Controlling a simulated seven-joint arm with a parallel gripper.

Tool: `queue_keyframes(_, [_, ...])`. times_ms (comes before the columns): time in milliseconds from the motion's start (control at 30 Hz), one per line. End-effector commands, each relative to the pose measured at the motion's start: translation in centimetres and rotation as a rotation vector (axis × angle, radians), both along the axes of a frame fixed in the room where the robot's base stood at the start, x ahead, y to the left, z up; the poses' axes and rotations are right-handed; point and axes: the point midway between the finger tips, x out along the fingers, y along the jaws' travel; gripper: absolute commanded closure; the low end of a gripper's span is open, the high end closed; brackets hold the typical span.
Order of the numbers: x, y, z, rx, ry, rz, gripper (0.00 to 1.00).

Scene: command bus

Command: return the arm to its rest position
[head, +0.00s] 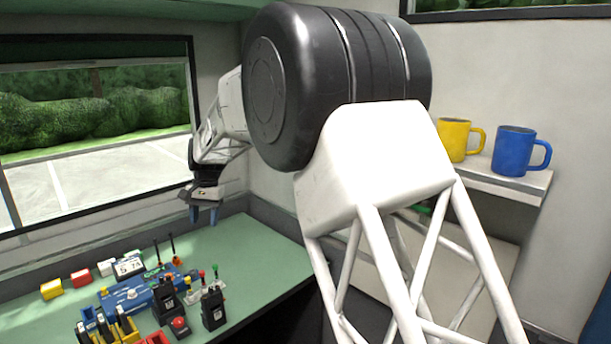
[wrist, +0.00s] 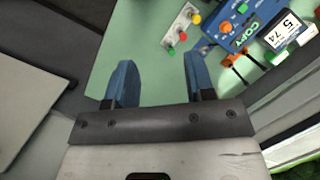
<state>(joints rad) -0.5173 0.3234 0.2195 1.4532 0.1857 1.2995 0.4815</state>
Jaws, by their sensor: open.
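My gripper (head: 204,214) hangs above the far right part of the green table, pointing down, with its blue fingers apart. In the wrist view my gripper (wrist: 155,82) shows both blue fingers spread wide with nothing between them, only bare green tabletop and its edge below. My large black-and-white arm links fill the middle of the head view and hide part of the back wall and the table's right side.
The green table (head: 235,262) holds a blue control box (head: 135,298), black radios (head: 213,308), a red button (head: 180,325) and coloured blocks (head: 80,278). A shelf (head: 515,188) carries a yellow mug (head: 453,140) and a blue mug (head: 510,152). A window is at left.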

Motion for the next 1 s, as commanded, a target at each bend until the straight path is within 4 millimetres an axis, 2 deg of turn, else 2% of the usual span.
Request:
queue_keyframes(33, [-0.5, -1.6, 0.9, 0.003, -0.01, -0.004, 0.51])
queue_keyframes(100, [-1.2, -3.7, 1.8, 0.006, -0.025, -0.006, 0.51])
queue_keyframes(400, [-4.8, -12.0, 5.3, 0.014, -0.085, -0.01, 0.51])
queue_keyframes(667, [-8.9, -18.8, 7.4, 0.015, -0.137, -0.015, 0.51])
queue_keyframes(1000, [-15.3, -26.9, 9.0, 0.009, -0.204, -0.016, 0.51])
